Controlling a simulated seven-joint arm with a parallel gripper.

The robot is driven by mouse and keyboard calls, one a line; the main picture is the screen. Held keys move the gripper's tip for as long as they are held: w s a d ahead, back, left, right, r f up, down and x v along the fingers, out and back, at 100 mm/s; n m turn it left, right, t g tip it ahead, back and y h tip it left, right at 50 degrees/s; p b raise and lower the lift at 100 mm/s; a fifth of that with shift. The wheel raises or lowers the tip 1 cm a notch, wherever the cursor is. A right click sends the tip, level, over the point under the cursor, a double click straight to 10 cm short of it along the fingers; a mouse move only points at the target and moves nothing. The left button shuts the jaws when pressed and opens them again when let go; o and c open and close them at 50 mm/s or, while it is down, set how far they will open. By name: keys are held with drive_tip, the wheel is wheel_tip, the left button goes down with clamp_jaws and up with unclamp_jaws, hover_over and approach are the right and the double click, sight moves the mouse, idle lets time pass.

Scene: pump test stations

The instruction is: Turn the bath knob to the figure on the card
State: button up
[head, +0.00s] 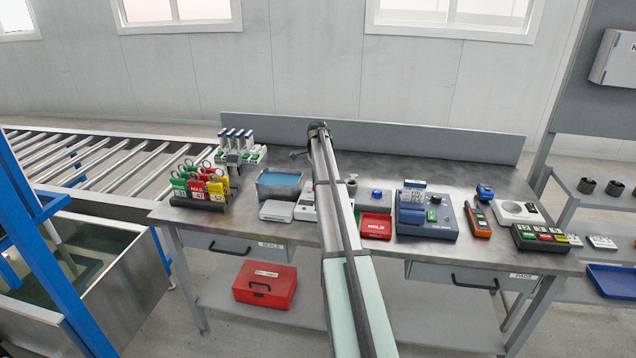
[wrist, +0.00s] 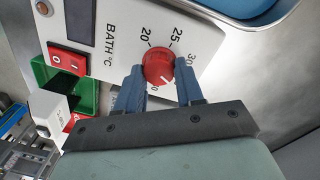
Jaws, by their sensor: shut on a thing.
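The red bath knob (wrist: 157,62) sits on a white panel (wrist: 112,62) marked "BATH °C", with 20, 25 and 30 readable around it. A white mark shows on the knob's lower right, partly between the fingers; its exact reading is unclear. My gripper (wrist: 160,78) has its two blue fingers shut on the knob, one on each side. In the head view, the bath with blue water (head: 280,181) stands left of my arm, and my arm hides the knob. I cannot make out the card with the figure.
A red rocker switch (wrist: 68,60) and a green tray (wrist: 62,90) lie left of the knob. On the bench, a red "HOLD" tray (head: 376,226), a blue device (head: 432,226) and an orange meter (head: 478,221) stand right of my arm. A rack (head: 205,195) stands at the left.

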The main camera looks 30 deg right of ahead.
drive_tip(key=o, duration=1)
drive_tip(key=shift+o, duration=0.2)
drive_tip(key=shift+r, duration=0.15)
wheel_tip(320, 180, up, 14)
drive_tip(key=shift+w+f, duration=0.2)
drive_tip(key=shift+w, duration=0.15)
